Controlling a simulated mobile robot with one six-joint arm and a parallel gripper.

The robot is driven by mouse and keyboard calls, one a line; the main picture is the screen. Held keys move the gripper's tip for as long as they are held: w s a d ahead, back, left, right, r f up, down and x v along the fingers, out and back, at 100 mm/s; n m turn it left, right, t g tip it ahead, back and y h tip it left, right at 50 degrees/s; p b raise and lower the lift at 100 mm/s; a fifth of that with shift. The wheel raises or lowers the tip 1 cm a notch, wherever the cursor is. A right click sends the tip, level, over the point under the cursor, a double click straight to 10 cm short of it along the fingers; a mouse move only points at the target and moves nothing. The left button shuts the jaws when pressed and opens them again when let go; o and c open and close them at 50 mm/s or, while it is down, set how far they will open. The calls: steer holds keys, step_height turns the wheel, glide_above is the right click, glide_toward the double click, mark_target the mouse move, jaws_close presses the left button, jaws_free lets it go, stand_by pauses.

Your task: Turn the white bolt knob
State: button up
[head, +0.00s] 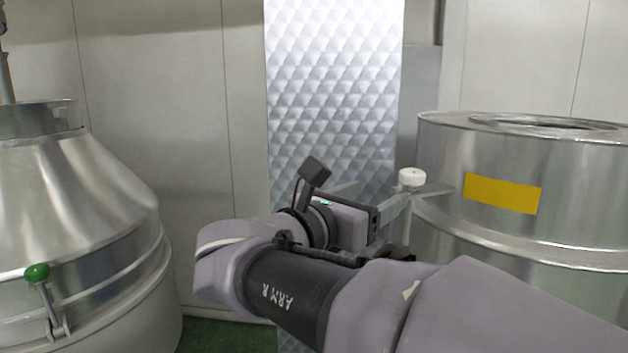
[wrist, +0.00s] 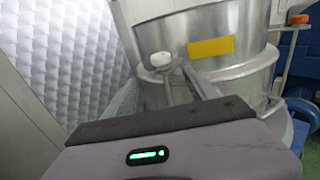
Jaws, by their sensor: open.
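The white bolt knob (head: 411,178) is a small round cap on a metal stem at the left side of the right-hand steel drum (head: 440,150). In the wrist view the knob (wrist: 160,59) appears upright, just above the gap between my fingers. My gripper (head: 402,198) is open, with its fingers reaching toward the drum around the knob's stem. It also shows in the wrist view (wrist: 165,78), one finger on each side of the stem's line. I cannot tell whether the fingers touch the stem. The lower stem is partly hidden by my gripper.
The drum carries a yellow label (head: 502,193). A quilted metal panel (head: 335,80) stands behind my gripper. A steel tank with a green knob (head: 37,272) stands at the left. An orange knob (wrist: 300,18) shows at the drum's far right. Green floor (head: 228,336) is bare between the vessels.

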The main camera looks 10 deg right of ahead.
mark_target(406, 179)
steer(key=p+x, duration=0.1)
steer(key=x, duration=1.3)
steer(key=shift+w+d+p, duration=0.15)
steer(key=shift+d+p, duration=0.15)
steer(key=shift+p, duration=0.1)
steer(key=shift+c, duration=0.5)
